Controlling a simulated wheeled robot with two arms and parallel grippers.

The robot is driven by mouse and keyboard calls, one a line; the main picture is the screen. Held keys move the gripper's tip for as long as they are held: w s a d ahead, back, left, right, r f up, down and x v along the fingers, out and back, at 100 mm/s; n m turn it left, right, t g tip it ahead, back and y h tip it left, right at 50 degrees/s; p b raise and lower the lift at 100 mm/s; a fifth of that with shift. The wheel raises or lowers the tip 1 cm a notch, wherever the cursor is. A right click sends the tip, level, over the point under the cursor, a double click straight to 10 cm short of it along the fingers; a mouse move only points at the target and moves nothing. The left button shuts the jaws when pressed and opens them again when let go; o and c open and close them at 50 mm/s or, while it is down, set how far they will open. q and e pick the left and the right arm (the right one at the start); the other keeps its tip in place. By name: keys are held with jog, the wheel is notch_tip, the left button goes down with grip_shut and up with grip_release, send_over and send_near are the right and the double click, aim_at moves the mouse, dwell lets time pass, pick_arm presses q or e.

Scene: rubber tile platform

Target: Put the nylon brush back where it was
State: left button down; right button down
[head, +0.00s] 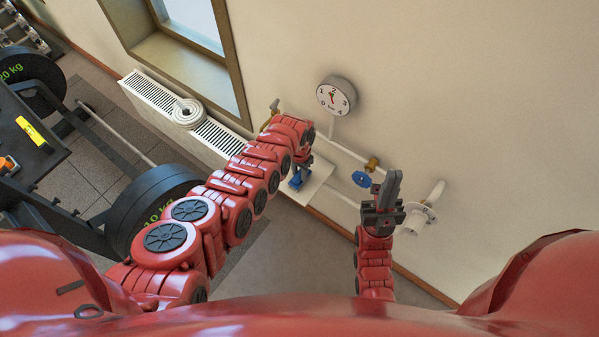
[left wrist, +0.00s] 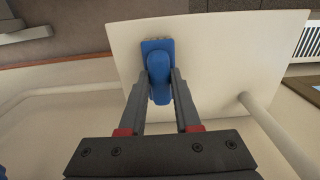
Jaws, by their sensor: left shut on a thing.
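The nylon brush, a blue item with a rounded handle and a flat rectangular base, shows in the left wrist view (left wrist: 157,70) and small in the head view (head: 295,181). My left gripper (left wrist: 160,88) has its fingers on both sides of the brush handle and is shut on it; it also shows in the head view (head: 303,165), partly hidden by its own arm. The brush is over a white shelf (left wrist: 230,50) by the wall; I cannot tell whether it touches it. My right gripper (head: 389,188) points up, empty, its fingers together.
A round dial (head: 336,95), pipes and a blue valve wheel (head: 361,179) are on the wall. Weight plates (head: 150,208) stand at left.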

aim_at(299, 174)
pick_arm(q)
jog(key=shift+f, duration=0.15)
jog(key=c, duration=0.6)
grip_release()
jog(key=shift+r, duration=0.5)
notch_tip(299, 174, up, 3)
jog(key=shift+f+p, duration=0.1)
jog(key=shift+p, duration=0.7)
notch_tip(299, 174, up, 9)
jog(key=shift+f+b, duration=0.2)
jog(key=shift+b, duration=0.4)
